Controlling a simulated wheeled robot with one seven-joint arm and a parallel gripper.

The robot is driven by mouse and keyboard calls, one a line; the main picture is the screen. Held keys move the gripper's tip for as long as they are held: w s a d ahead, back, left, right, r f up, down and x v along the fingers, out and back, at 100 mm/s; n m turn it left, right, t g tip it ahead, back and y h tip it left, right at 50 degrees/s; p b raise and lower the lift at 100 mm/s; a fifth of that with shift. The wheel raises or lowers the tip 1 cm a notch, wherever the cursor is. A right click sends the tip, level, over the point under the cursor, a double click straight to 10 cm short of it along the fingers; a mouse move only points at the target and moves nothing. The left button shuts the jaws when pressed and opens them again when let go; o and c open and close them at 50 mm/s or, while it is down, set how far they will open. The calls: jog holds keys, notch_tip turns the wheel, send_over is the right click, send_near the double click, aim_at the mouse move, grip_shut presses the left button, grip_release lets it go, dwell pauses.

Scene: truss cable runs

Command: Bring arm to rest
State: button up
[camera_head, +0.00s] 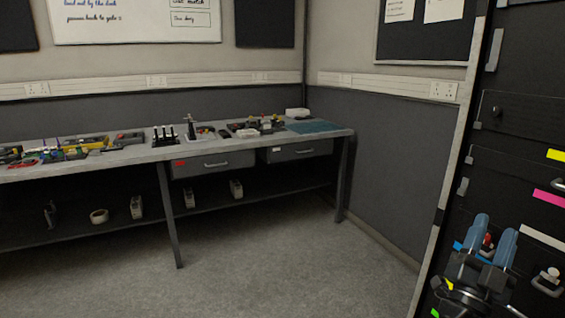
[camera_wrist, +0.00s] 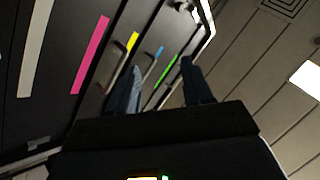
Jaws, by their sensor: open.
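My gripper (camera_head: 493,240) is at the lower right in the head view, with its two blue-grey fingers apart and pointing up. It is in front of the dark panel with coloured strips. In the wrist view my gripper (camera_wrist: 165,90) shows two dark blue fingers with a wide gap between them. Nothing is held between them. A small red-topped thing shows behind the fingers in the head view, and I cannot tell what it is.
A dark panel (camera_head: 515,90) with handles and coloured strips fills the right side. A workbench (camera_head: 140,155) with tools and bottles stands along the back wall, with two drawers and a lower shelf (camera_head: 110,224). The carpet floor (camera_head: 290,260) in front is clear.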

jog(key=s+a+f+n+t+y+p, duration=0.1)
jog(key=s+a+f+n+y, duration=0.25)
jog(key=s+n+y, duration=0.35)
jog(key=s+a+f+n+t+y+p, duration=0.1)
jog(key=s+a+f+n+y, duration=0.3)
jog(key=s, duration=0.4)
jog(key=s+a+f+n+t+y, duration=0.2)
jog(key=s+a+f+n+y, duration=0.15)
jog(key=s+y, duration=0.4)
jog(key=s+a+r+n+g+y+p, duration=0.1)
jog(key=s+a+r+g, duration=0.1)
jog(key=s, duration=0.7)
jog(key=s+a+r+g+y+p, duration=0.1)
jog(key=s+a+r+g, duration=0.2)
jog(key=s+a, duration=0.4)
jog(key=s+g, duration=0.1)
jog(key=s, duration=0.2)
jog(key=shift+a+n+g, duration=0.2)
jog(key=shift+n+g, duration=0.1)
jog(key=shift+n, duration=0.05)
jog(key=shift+s+f, duration=0.1)
